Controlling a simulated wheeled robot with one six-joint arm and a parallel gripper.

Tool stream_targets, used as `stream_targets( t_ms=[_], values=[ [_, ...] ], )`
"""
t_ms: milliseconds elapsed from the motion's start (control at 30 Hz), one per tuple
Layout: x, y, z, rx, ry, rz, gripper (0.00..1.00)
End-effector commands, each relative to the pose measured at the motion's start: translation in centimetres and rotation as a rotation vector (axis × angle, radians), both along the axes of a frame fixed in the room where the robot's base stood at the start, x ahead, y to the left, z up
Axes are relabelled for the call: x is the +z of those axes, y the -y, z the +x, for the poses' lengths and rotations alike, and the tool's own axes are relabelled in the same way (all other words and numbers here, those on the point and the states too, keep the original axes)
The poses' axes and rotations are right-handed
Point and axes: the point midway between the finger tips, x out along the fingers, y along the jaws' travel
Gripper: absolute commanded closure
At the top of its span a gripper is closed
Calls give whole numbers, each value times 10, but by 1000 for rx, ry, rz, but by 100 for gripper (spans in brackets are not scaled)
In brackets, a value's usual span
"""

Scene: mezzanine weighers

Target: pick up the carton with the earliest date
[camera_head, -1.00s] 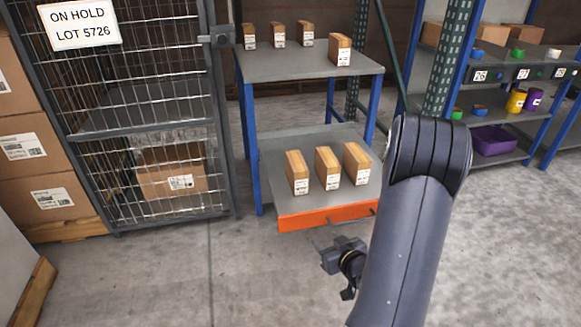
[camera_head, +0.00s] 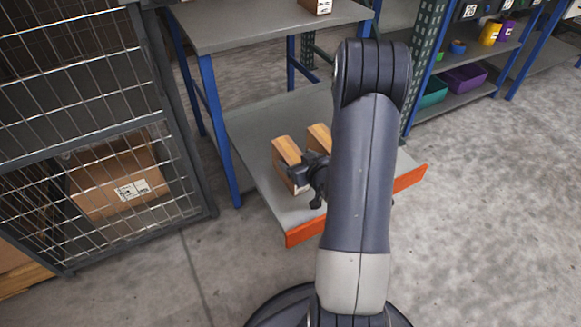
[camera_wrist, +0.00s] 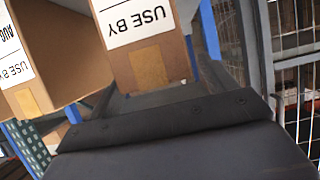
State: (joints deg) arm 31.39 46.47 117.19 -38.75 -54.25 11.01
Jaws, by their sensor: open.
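Two tan cartons, a left one (camera_head: 284,150) and a middle one (camera_head: 319,134), stand on the lower shelf (camera_head: 250,135); my arm hides the place of the third. My gripper (camera_head: 310,178) is open and empty, close in front of these cartons. In the wrist view two cartons show upside down, a nearer one (camera_wrist: 152,68) and one to its left (camera_wrist: 62,40). Their white labels read "USE BY"; "AUG" is partly visible on the left one. The full dates are cut off. Another carton (camera_head: 318,5) stands on the upper shelf (camera_head: 255,25), cut by the picture's edge.
An orange front edge (camera_head: 304,233) borders the lower shelf. A wire cage (camera_head: 165,140) with a large box (camera_head: 115,180) stands at left. A rack with a purple bin (camera_head: 466,78) and a teal bin (camera_head: 432,92) is at back right. The floor at right is clear.

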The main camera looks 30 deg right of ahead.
Motion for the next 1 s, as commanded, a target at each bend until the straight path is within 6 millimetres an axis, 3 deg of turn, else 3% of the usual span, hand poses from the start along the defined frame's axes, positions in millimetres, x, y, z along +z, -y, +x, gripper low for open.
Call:
stream_targets(
  t_ms=[200, 433, 1000],
  values=[
    [-10, -1, 22, 0, 1, -1, 20],
    [-10, -1, 23, -1, 0, 0, 20],
    [-10, -1, 23, 0, 0, 0, 67]
  ],
)
